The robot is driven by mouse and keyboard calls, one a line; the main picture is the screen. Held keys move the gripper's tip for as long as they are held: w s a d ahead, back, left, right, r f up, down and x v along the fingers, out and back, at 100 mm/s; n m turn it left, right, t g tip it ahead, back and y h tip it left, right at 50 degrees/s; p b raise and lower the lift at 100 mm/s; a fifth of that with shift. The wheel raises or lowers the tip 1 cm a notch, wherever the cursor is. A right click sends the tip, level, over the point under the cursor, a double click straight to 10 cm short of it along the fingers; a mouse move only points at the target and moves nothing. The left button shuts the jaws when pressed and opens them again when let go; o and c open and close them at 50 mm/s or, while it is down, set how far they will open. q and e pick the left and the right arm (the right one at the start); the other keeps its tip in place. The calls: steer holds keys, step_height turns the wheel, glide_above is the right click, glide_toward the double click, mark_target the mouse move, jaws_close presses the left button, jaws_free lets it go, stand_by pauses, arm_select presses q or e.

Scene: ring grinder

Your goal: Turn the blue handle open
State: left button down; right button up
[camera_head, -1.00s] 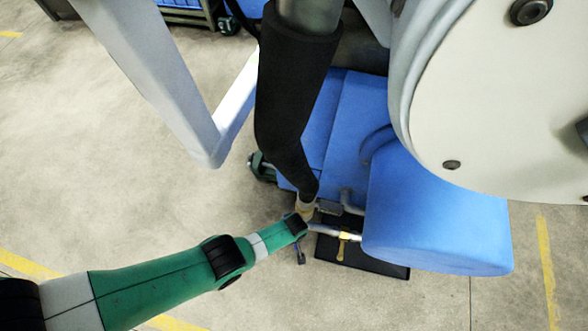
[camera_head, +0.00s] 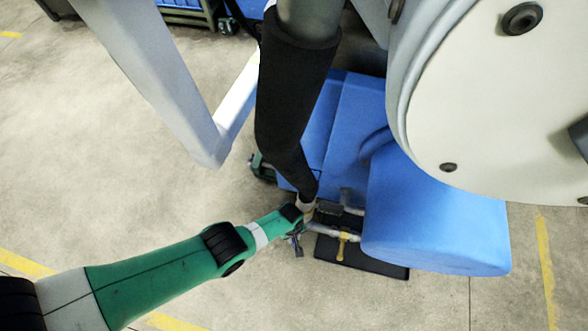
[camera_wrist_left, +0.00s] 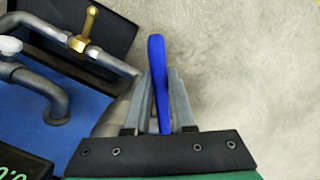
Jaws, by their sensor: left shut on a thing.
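The blue handle (camera_wrist_left: 158,75) is a long, narrow lever in the left wrist view. My left gripper (camera_wrist_left: 155,100) has its two grey fingers on either side of the handle and is shut on it. The handle cannot be clearly made out there. My right gripper is not in view.
A yellow valve handle (camera_head: 343,243) sits on the pipe just right of my left gripper, above a black tray (camera_head: 380,264). A blue tank (camera_head: 435,215) stands right of it. A black hose (camera_head: 292,110) comes down from above. Open floor lies to the left.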

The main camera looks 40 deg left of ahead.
arm_select(q)
steer(key=shift+w+a+r+h, duration=0.1)
steer(key=shift+a+r+h, duration=0.1)
steer(key=shift+h, duration=0.2)
steer(key=shift+r+g, duration=0.3)
steer(key=shift+r, duration=0.05)
steer(key=c, duration=0.8)
jaws_free()
steer(key=shift+o, duration=0.2)
steer(key=shift+r, duration=0.1)
